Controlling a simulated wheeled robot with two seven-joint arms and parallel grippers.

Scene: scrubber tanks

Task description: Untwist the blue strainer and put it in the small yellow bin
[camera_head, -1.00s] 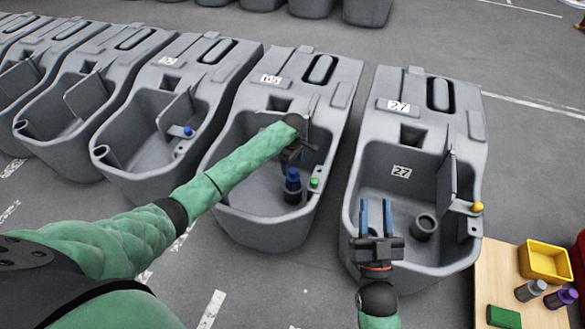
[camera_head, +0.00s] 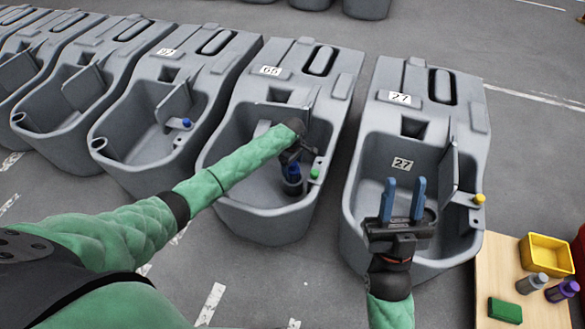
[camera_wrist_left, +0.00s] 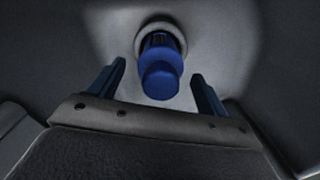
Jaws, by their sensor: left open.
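The blue strainer (camera_head: 292,173) stands upright in a grey round socket inside the grey tank labelled 65. My left gripper (camera_head: 294,156) is over that tank, just above the strainer and partly covering it. In the left wrist view the blue strainer (camera_wrist_left: 160,75) shows between the two open fingers of my left gripper (camera_wrist_left: 159,85), with a gap on each side. My right gripper (camera_head: 404,198) is open and empty over the tank labelled 27. The small yellow bin (camera_head: 546,275) is on the wooden table at the lower right; it looks empty.
A green knob (camera_head: 315,173) sits close beside the strainer. Tank walls surround my left gripper.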

